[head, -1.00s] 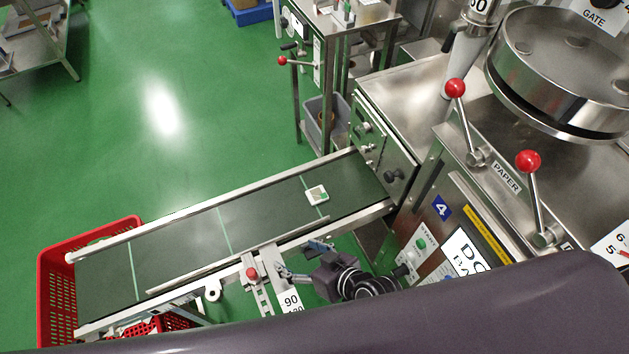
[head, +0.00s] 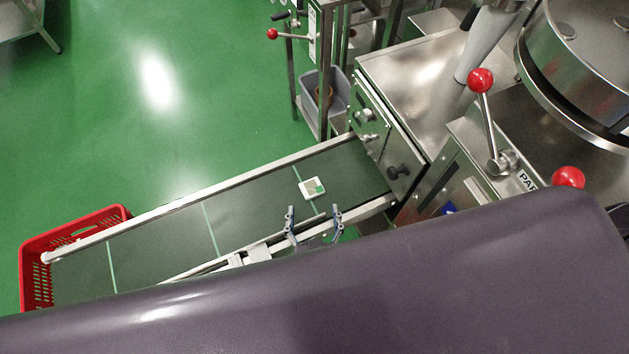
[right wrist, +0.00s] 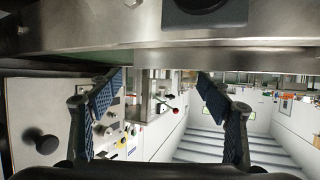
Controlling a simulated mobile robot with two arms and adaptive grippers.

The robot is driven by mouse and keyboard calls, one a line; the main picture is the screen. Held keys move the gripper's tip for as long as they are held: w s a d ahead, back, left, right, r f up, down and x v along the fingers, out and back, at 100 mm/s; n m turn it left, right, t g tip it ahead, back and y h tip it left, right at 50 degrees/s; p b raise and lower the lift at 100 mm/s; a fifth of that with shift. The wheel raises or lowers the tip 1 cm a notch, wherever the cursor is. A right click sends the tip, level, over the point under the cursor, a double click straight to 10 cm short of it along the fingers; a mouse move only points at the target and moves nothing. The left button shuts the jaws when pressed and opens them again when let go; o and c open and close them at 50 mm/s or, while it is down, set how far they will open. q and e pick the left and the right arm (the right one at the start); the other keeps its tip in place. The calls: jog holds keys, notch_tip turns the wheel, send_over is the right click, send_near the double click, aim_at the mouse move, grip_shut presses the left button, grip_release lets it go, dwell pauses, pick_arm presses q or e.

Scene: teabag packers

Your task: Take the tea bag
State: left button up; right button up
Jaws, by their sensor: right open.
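The tea bag does not show in that view. My left gripper is not in view.
A red crate (head: 34,262) stands at the belt's lower left end. A steel machine (head: 415,70) with red-knobbed levers stands at the belt's right end. A metal rail (head: 205,196) runs along the belt's far side. My dark arm hides the lower part of the head view.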

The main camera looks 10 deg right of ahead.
aim_at(312, 186)
jog(key=x, duration=0.7)
jog(key=shift+w+d+r, duration=0.1)
jog(key=shift+w, duration=0.15)
jog(key=shift+c, duration=0.7)
jog(key=c, duration=0.8)
